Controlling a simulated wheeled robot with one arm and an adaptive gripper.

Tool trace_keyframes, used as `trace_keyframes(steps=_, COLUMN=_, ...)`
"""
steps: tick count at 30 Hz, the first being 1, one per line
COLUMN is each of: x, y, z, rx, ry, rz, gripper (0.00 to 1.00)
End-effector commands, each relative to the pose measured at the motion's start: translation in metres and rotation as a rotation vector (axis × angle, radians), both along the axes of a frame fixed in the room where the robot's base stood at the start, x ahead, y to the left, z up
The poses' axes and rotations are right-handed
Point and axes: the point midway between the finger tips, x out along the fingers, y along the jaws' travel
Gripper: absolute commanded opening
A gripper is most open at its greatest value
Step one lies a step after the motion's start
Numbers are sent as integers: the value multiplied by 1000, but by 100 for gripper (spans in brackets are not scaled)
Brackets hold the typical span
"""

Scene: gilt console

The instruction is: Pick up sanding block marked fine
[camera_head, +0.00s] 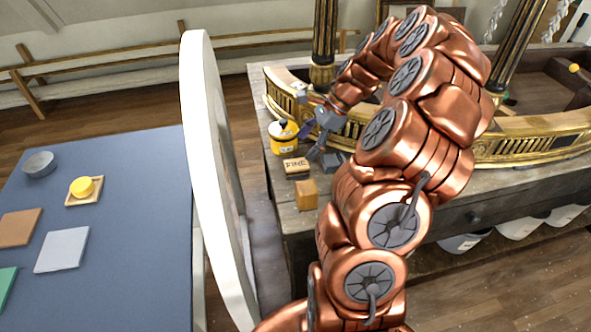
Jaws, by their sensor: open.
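The sanding block marked "FINE" (296,166) lies on the wooden workbench near its front left part, its dark lettering facing up. It has a tan top and a darker underside. My gripper (312,146) is just above and to the right of the block, its dark fingers pointing down toward it. The gripper is open and appears empty. Whether a finger touches the block cannot be told from this view.
A yellow tin (283,138) stands just behind the block. An orange-brown block (306,194) stands in front, and a dark grey block (332,162) lies to the right. The gilt console (530,140) rises behind. A tall white panel (205,170) separates the bench from a blue table (130,240).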

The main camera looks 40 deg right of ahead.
Motion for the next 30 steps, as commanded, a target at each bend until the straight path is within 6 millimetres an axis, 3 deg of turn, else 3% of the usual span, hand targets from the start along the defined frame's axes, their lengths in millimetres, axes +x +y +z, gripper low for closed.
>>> trace_keyframes(steps=16, x=6, y=14, z=-35, rx=6, ry=6, rz=-10, gripper=81)
trace_keyframes(steps=24, x=13, y=27, z=-67, rx=6, ry=6, rz=-10, gripper=81)
trace_keyframes(steps=30, x=14, y=28, z=-72, rx=4, ry=3, rz=-11, gripper=81)
